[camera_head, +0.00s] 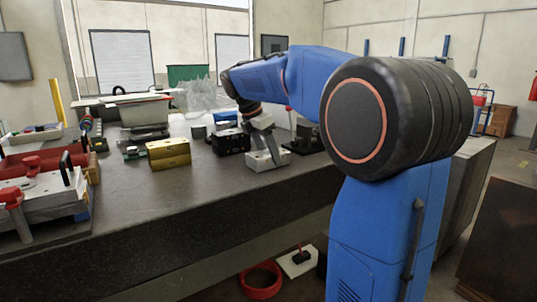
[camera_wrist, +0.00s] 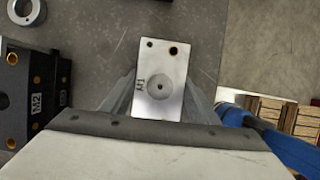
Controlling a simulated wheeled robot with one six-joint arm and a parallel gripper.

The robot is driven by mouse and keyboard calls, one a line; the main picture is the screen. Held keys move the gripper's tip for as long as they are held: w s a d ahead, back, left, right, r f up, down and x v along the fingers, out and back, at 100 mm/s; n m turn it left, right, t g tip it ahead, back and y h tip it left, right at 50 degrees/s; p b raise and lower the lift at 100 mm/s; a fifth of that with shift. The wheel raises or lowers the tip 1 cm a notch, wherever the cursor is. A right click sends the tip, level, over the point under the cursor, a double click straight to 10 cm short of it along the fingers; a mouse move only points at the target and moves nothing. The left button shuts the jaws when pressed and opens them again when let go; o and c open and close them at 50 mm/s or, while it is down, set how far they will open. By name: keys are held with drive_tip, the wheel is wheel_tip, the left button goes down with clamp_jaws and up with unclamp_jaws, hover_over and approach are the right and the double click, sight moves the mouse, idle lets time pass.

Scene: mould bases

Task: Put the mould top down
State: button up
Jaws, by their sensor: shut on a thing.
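The mould top is a pale metal block marked M1, with a round central recess and holes near its far corners. It shows between the fingers in the wrist view (camera_wrist: 165,65) and under my gripper in the head view (camera_head: 267,161). My gripper (camera_head: 264,146) is shut on the block, one finger on each side. The block is level and low at the worktop's front part. I cannot tell whether its underside touches anything, as the block hides what is beneath. Its near end is hidden by my gripper in the wrist view.
A black mould block marked M2 (camera_wrist: 35,95) stands close to the left; it also shows in the head view (camera_head: 231,141). A gold block (camera_head: 168,153) sits farther left. A dark fixture (camera_head: 305,146) lies right of my gripper. The worktop (camera_head: 205,187) is clear in front.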

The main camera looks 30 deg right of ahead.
drive_tip(key=o, duration=1.8)
drive_tip(key=shift+f, duration=0.1)
drive_tip(key=v, duration=1.2)
drive_tip(key=shift+s, duration=0.1)
